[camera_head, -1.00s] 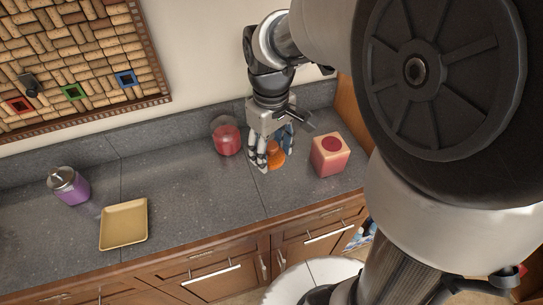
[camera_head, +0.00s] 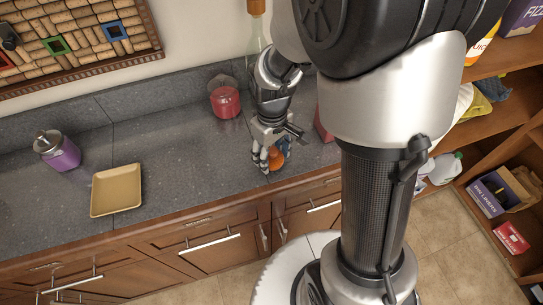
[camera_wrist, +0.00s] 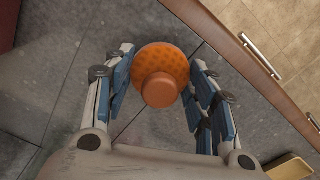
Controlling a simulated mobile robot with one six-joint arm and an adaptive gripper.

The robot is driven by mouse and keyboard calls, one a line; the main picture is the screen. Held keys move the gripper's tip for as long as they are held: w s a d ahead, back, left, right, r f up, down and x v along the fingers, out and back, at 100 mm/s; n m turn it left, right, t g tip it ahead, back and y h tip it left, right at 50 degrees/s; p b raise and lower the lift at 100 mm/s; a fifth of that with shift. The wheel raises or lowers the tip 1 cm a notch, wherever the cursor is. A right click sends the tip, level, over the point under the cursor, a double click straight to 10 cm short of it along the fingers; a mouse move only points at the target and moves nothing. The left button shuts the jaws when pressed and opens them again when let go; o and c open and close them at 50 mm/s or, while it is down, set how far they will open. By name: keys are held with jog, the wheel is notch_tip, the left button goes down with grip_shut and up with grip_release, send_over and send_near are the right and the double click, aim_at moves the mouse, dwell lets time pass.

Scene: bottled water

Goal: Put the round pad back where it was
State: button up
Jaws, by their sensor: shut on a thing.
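The round pad is an orange disc with a dotted face and a round knob (camera_wrist: 160,90). It sits between the fingers of my gripper (camera_wrist: 160,60) in the wrist view, with a finger along each side. In the head view the orange pad (camera_head: 277,158) shows partly behind the fingers of my gripper (camera_head: 266,163), near the front edge of the grey counter (camera_head: 185,165). My gripper is shut on it. I cannot tell whether the pad touches the counter.
A red jar (camera_head: 225,102) stands behind. A red box (camera_head: 323,124) is mostly hidden by my arm at right. A tan square tray (camera_head: 117,190) and a purple jar (camera_head: 60,152) stand at left. The counter between tray and gripper is clear.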

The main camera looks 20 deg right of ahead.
aim_at(272, 151)
jog(key=shift+f, duration=0.75)
jog(key=shift+f, duration=0.1)
jog(key=o, duration=0.9)
jog(key=shift+o, duration=0.2)
notch_tip(272, 151, up, 12)
jog(key=p, duration=0.4)
jog(key=s+r+m+t, duration=0.4)
jog(key=s+r, duration=0.8)
jog(key=s, duration=0.3)
jog(key=shift+r+m+t, duration=0.3)
jog(key=shift+r+m, duration=0.05)
jog(key=shift+m, duration=0.05)
